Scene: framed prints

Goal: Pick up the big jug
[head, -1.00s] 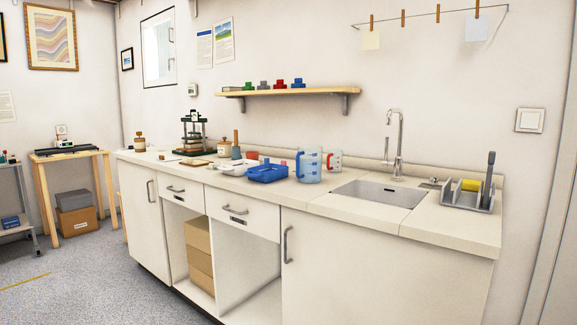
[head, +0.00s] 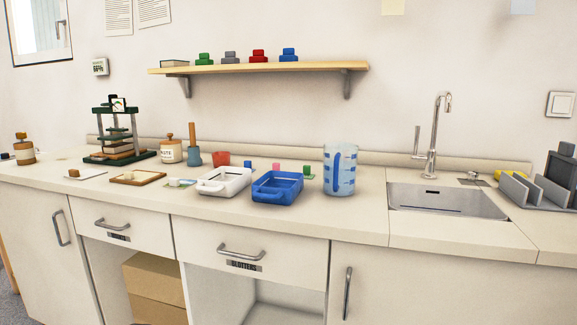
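The big jug (head: 340,170) stands upright on the counter, just left of the sink. It is clear with a light blue tint, and it has blue marks and a blue vertical strip, probably its handle, facing me. No smaller jug with red marks shows now; it may be hidden behind the big jug. My gripper is not in view.
A blue tray (head: 277,187) and a white tray (head: 224,181) sit left of the jug. Small coloured blocks stand behind them. The sink (head: 447,200) with its tall tap (head: 434,140) is right of the jug. A shelf (head: 262,68) hangs above.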

